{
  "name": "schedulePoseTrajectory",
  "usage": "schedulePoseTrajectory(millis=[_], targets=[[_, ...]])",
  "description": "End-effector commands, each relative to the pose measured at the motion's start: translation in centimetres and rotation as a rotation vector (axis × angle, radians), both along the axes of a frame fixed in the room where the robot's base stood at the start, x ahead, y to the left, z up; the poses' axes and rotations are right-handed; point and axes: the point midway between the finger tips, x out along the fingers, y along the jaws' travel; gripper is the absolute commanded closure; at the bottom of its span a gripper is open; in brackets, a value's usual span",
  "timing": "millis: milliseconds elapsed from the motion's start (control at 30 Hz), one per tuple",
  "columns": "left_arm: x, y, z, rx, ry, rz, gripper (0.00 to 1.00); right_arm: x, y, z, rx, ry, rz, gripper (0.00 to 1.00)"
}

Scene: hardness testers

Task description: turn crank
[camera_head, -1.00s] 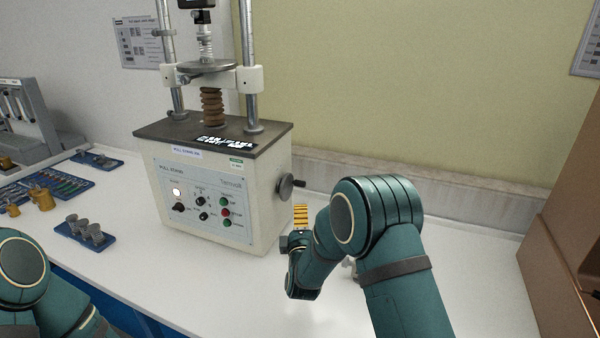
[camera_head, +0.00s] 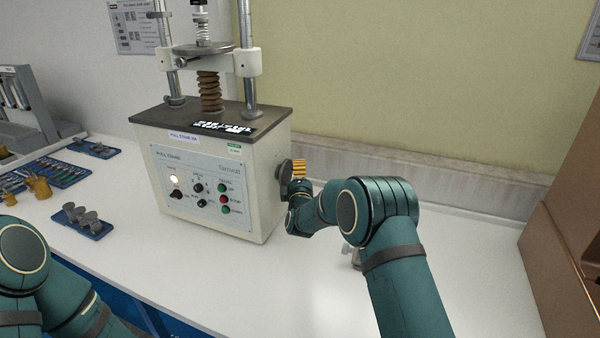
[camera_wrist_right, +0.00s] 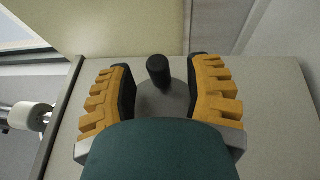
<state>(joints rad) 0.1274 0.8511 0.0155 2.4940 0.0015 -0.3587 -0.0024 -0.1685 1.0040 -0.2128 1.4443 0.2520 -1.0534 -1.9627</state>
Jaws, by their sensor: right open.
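The crank (camera_head: 284,173) is a grey disc on the right side of the pull stand (camera_head: 215,185), a white box with a dark top. In the right wrist view the crank shows as a grey disc with a black handle knob (camera_wrist_right: 158,70). My right gripper (camera_head: 299,170) is beside the crank and partly covers it in the head view. In the right wrist view the yellow-padded fingers of my right gripper (camera_wrist_right: 160,95) are open, one on each side of the knob, with gaps between. My left arm shows at the lower left; its gripper is out of view.
The stand carries two metal columns (camera_head: 247,60), a spring and a round plate. Blue trays (camera_head: 82,222) with metal parts and a yellow piece (camera_head: 40,187) lie on the white table (camera_head: 290,290) at left. A brown box (camera_head: 560,240) stands at the right.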

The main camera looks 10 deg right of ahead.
Motion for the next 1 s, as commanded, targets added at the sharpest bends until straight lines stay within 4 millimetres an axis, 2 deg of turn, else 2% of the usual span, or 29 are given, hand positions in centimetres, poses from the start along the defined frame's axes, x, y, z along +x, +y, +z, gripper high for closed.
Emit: schedulePoseTrajectory(millis=[200, 533, 567, 600, 700, 1000], targets=[[0.0, 0.0, -0.2, 0.000, -0.001, 0.000, 0.00, 1.4, -0.3, 0.2, 0.001, -0.001, -0.001, 0.49], [0.1, 0.0, -0.2, 0.000, -0.001, 0.000, 0.00, 1.5, -0.3, 0.3, 0.001, 0.000, 0.000, 0.49], [0.1, 0.0, -0.2, 0.000, -0.001, 0.000, 0.00, 1.5, -0.3, 0.3, 0.001, 0.000, 0.000, 0.53], [0.1, 0.0, -0.2, 0.000, -0.001, 0.000, 0.00, 1.5, -0.3, 0.2, 0.001, 0.000, 0.000, 0.67], [0.0, 0.0, -0.2, 0.000, -0.001, 0.000, 0.00, 1.5, -0.3, 0.2, 0.001, 0.000, 0.000, 1.00], [0.0, 0.0, 0.2, 0.000, 0.000, 0.000, 0.00, 1.5, -0.3, 0.3, 0.010, 0.013, 0.000, 1.00]])
